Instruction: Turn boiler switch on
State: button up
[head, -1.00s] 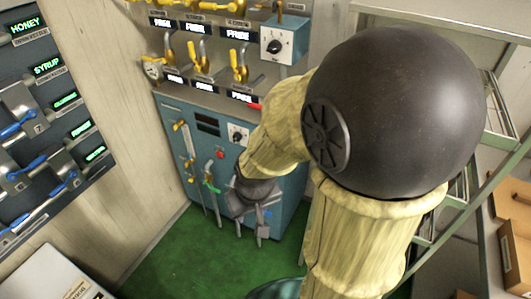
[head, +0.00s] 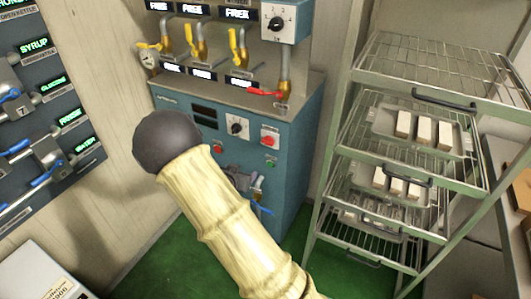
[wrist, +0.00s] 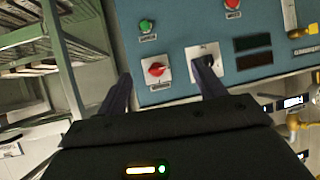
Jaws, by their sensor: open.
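The blue boiler cabinet (head: 290,150) stands by the back wall. Its front carries a red rotary switch (head: 269,139) on a white plate, a black knob (head: 236,127) on a white plate and dark displays. In the wrist view, which looks upside down, the red switch (wrist: 157,70) appears between the fingers of my gripper (wrist: 164,70). The gripper is open and empty. Its right fingertip overlaps the black knob (wrist: 205,60) in that view; I cannot tell whether they touch.
A green button (wrist: 146,26) and a red button (wrist: 232,5) sit near the switch. Yellow-handled valves (head: 235,45) and a red-handled pipe (head: 266,92) are above the cabinet. A metal rack (head: 345,150) with trays stands close on the right. The green floor (head: 160,265) is clear.

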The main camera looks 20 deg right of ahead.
aim_at(266, 143)
jog(key=h+b, duration=0.1)
jog(key=h, duration=0.1)
jog(key=w+f+m+t+h+b, duration=0.1)
jog(key=h, duration=0.1)
jog(key=d+f+t+h+b, duration=0.1)
jog(key=h, duration=0.1)
jog(key=shift+w+f+m, duration=0.1)
jog(key=shift+w+m, duration=0.3)
jog(key=shift+d, duration=0.1)
jog(key=p+x, duration=0.1)
jog(key=x, duration=1.6)
jog(key=shift+w+d, duration=0.15)
jog(key=c, duration=1)
